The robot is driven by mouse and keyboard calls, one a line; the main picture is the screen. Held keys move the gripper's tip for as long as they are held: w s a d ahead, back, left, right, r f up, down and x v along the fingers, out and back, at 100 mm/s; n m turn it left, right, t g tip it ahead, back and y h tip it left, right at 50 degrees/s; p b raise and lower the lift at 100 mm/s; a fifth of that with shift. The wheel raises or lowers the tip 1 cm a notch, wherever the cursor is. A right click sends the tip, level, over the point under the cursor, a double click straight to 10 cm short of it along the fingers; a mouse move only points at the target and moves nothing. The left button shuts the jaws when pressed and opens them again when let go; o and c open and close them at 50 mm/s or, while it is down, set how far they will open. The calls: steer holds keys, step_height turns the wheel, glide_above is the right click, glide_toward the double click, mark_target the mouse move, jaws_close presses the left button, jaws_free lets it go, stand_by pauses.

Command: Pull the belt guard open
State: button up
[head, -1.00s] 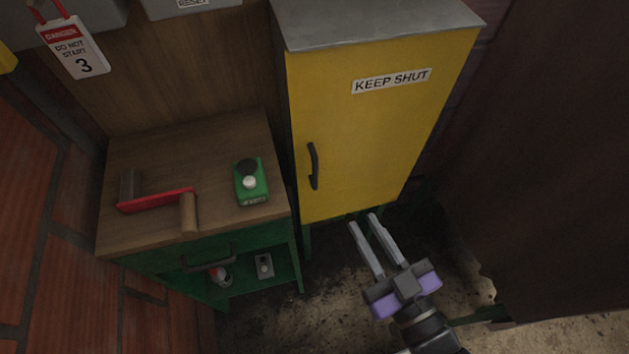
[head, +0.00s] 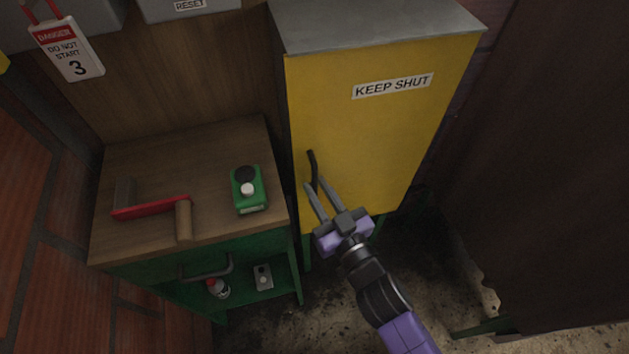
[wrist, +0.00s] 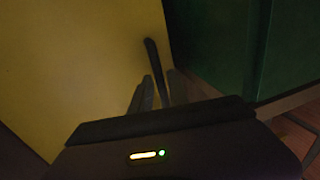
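The belt guard appears to be the yellow door (head: 375,130) marked KEEP SHUT in the head view; it fills the left of the wrist view (wrist: 80,70). It looks closed. Its black upright handle (head: 312,165) is near the door's left edge and also shows in the wrist view (wrist: 153,60). My gripper (head: 314,182) is at the handle's lower part, one finger on each side. The fingers are apart, and in the wrist view the handle's lower end runs between them (wrist: 160,90). Whether a finger touches the handle is unclear.
A green bench with a wooden top (head: 150,160) stands left of the door. On it are a red-framed tool with a wooden handle (head: 150,208) and a green button box (head: 248,190). A dark curtain-like sheet (head: 540,170) hangs at the right. A brick wall (head: 35,230) is at the left.

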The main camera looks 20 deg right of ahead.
steer(key=shift+w+a, duration=0.15)
steer(key=shift+w, duration=0.8)
jaws_close()
stand_by(0.8)
